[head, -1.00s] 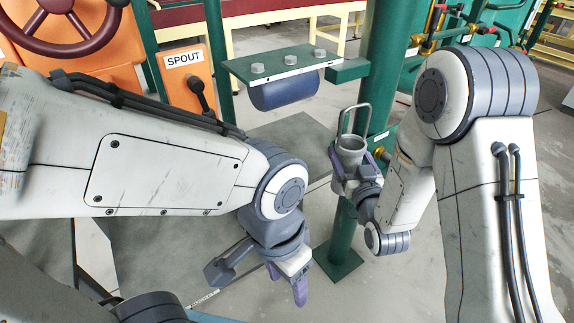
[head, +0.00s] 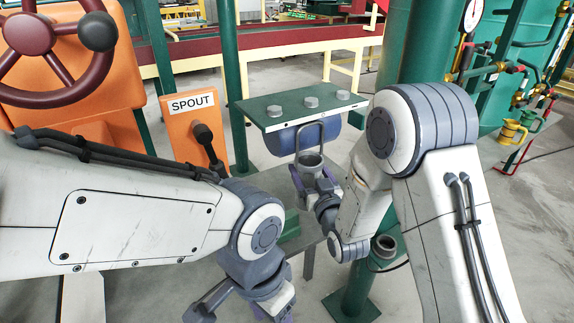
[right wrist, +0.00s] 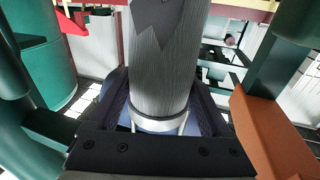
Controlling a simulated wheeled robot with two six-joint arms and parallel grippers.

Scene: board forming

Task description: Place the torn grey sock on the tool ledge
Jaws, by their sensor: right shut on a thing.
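The torn grey sock (right wrist: 165,75) is an upright grey tube with a jagged dark patch in the right wrist view, set in a pale ring. In the head view the sock (head: 310,161) shows an open top and a wire loop above. My right gripper (head: 312,182) is shut on it. A green ledge (head: 290,110) with three grey round knobs appears behind and above the sock. The loop overlaps the blue cylinder under the ledge, and I cannot tell the gap. My left gripper (head: 278,312) is at the bottom edge, its fingertips cut off.
An orange panel marked SPOUT (head: 193,125) with a black lever stands left of the ledge. A dark red handwheel (head: 30,35) is at upper left. A green post (head: 405,45) rises behind my right arm. Pipes and valves (head: 505,70) are at right.

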